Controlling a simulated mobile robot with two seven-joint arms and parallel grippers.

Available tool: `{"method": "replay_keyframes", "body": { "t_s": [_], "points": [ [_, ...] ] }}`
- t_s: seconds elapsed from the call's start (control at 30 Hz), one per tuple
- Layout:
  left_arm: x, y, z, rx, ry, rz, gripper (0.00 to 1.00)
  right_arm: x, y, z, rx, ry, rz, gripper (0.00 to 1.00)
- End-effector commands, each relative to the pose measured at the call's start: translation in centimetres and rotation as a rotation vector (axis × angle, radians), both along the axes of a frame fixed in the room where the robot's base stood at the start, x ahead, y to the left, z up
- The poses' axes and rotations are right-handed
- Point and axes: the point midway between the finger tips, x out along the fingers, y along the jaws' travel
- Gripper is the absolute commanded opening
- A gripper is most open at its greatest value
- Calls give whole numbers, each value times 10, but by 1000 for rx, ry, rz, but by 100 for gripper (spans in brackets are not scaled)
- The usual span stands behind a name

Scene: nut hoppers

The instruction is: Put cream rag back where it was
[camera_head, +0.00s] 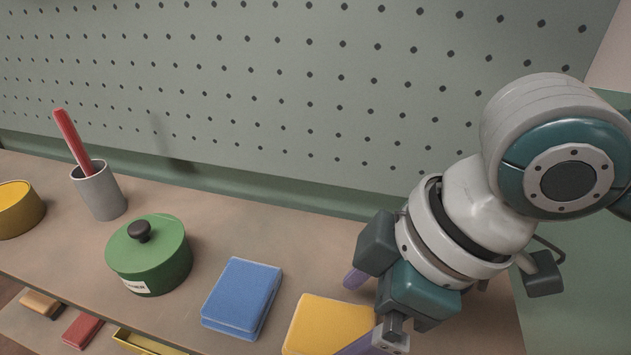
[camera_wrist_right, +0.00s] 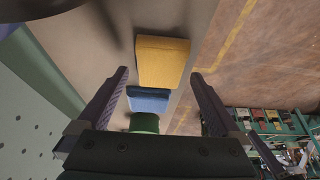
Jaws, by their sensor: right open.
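No cloth that is clearly cream shows in either view. A folded yellow cloth (camera_head: 325,325) lies on the bench shelf at the bottom of the head view, partly cut off; it also shows in the right wrist view (camera_wrist_right: 163,62). A folded blue cloth (camera_head: 241,296) lies to its left and also shows in the right wrist view (camera_wrist_right: 148,104). My right gripper (camera_head: 362,312) is open and empty, its purple fingers apart close to the yellow cloth. In the right wrist view that cloth appears between the fingertips; I cannot tell whether they touch it. My left gripper is out of view.
A green lidded pot (camera_head: 150,262) stands left of the blue cloth. A grey cup (camera_head: 99,193) with a red stick (camera_head: 73,142) and a yellow container (camera_head: 18,211) stand farther left. A pegboard (camera_head: 270,90) rises behind. The shelf behind the cloths is clear.

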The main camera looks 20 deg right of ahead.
Motion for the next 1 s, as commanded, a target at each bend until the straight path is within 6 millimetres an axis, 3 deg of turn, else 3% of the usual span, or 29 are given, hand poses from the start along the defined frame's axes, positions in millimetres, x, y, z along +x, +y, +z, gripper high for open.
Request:
{"method": "replay_keyframes", "body": {
  "t_s": [0.1, 0.3, 0.5, 0.67, 0.8, 0.87, 1.0],
  "points": [
    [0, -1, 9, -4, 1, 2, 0, -5, -9, 29, -1, -4, 2, 100],
    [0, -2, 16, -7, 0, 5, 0, -15, -23, 67, -3, -3, 3, 100],
    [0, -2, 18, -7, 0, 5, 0, -20, -29, 87, 2, -1, 0, 100],
    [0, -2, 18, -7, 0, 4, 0, -29, -6, 84, 54, -26, -24, 100],
    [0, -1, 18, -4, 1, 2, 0, -39, 10, 77, 118, -61, -194, 100],
    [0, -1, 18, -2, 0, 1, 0, -46, 3, 71, 120, -58, -311, 100],
    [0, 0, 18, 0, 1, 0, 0, -72, -34, 52, 52, -12, -586, 100]
  ]
}}
